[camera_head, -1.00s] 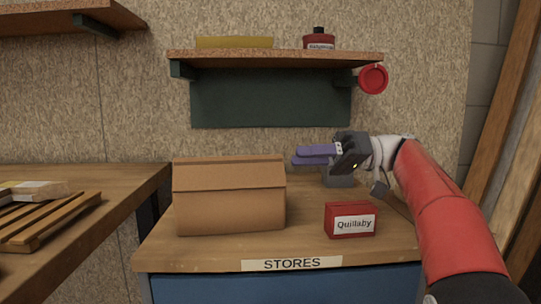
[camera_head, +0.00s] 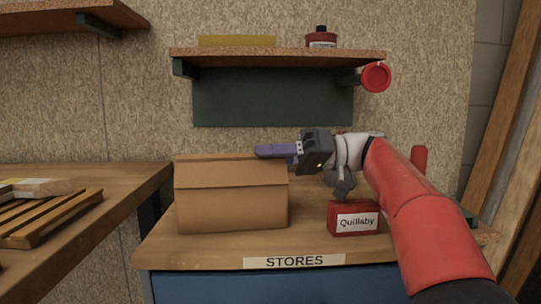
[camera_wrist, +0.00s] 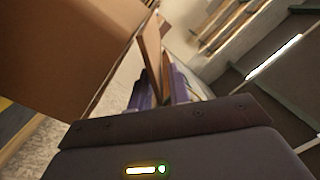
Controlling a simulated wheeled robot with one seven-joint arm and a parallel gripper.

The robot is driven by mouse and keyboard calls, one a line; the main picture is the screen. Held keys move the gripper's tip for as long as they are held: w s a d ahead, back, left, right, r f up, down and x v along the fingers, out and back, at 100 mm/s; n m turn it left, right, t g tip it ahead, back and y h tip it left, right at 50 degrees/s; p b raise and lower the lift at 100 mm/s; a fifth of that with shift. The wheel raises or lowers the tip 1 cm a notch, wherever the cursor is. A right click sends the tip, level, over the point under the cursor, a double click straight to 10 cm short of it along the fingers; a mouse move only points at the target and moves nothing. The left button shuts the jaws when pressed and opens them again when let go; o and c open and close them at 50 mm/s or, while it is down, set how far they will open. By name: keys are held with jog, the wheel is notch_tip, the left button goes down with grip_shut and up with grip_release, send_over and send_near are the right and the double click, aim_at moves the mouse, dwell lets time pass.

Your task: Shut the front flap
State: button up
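A brown cardboard box (camera_head: 230,208) stands on the stores bench. A cardboard flap (camera_head: 230,175) runs along its upper front; its exact angle is hard to judge. Another cardboard edge shows along the top at the back. My gripper (camera_head: 258,151) points left, its purple fingers at the box's upper right rear corner; contact is unclear. In the wrist view the purple fingers (camera_wrist: 158,80) stand apart, with a narrow brown panel (camera_wrist: 152,45) showing between or beyond them. I cannot tell whether they touch it.
A red Quillaby box (camera_head: 354,218) stands right of the carton, below my arm. A slatted wooden piece (camera_head: 50,220) lies on the left bench.

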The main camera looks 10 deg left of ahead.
grip_shut()
jog(key=shift+w, duration=0.1)
jog(key=shift+w+a+f+m+p, duration=0.1)
jog(key=shift+w+f+m+p, duration=0.2)
jog(key=shift+m+p, duration=0.65)
jog(key=shift+w+a+f+m+p, duration=0.1)
jog(key=shift+w+f+m+p, duration=0.2)
jog(key=shift+m+p, duration=0.6)
jog(key=shift+w+a+f+m+p, duration=0.1)
jog(key=shift+w+f+m+p, duration=0.2)
jog(key=shift+m+p, duration=0.65)
jog(key=shift+f+m, duration=0.2)
jog(key=shift+m, duration=0.1)
